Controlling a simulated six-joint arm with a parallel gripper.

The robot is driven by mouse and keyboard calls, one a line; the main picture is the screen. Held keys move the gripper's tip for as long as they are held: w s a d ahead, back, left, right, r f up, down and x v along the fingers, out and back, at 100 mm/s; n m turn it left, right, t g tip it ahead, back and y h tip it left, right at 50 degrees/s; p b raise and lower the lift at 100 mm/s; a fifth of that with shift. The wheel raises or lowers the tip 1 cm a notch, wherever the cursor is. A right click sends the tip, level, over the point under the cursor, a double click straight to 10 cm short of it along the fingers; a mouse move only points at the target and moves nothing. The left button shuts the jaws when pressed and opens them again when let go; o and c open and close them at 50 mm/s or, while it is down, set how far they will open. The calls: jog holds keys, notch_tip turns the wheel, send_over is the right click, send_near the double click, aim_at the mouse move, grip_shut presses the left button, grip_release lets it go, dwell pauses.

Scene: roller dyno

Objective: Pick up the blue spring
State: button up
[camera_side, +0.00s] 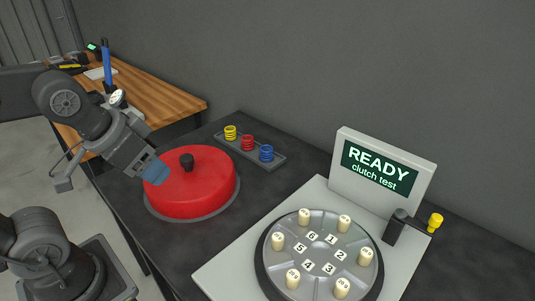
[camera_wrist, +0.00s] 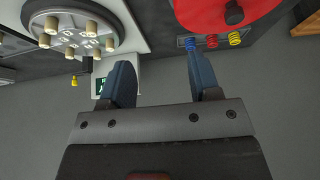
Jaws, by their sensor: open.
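The blue spring (camera_side: 266,153) stands at the right end of a small grey tray (camera_side: 276,164), beside a red spring (camera_side: 247,142) and a yellow spring (camera_side: 230,132). In the wrist view the blue spring (camera_wrist: 190,44) shows just beyond the tip of the right-hand finger, apart from it as far as I can tell. My gripper (camera_side: 155,170) is in front of the red round cover in the side view, away from the tray. In the wrist view my gripper (camera_wrist: 162,72) has its two fingers spread with nothing between them.
A red round cover (camera_side: 205,185) with a black knob stands left of the tray. A grey disc (camera_side: 318,275) with several cream pegs lies at the front right. A sign (camera_side: 380,168) reading "READY clutch test" stands behind it. A wooden bench (camera_side: 150,92) is at the back left.

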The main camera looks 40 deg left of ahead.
jog(key=shift+c, duration=0.7)
jog(key=shift+w+r, duration=0.1)
jog(key=n+g+y, duration=0.2)
jog(key=n+y, duration=0.1)
jog(key=n, duration=0.5)
send_over(266, 149)
jog(key=s+d, duration=0.3)
jog(key=s, duration=0.1)
notch_tip(266, 149, down, 7)
jog(key=x, duration=0.9)
jog(key=shift+w+d+r, duration=0.1)
jog(key=shift+w+r, duration=0.05)
jog(key=shift+w, duration=0.1)
jog(key=shift+s+x, duration=0.2)
jog(key=shift+x, duration=1.25)
jog(key=shift+s+x, duration=0.15)
jog(key=shift+x, duration=1.3)
jog(key=shift+d, duration=0.15)
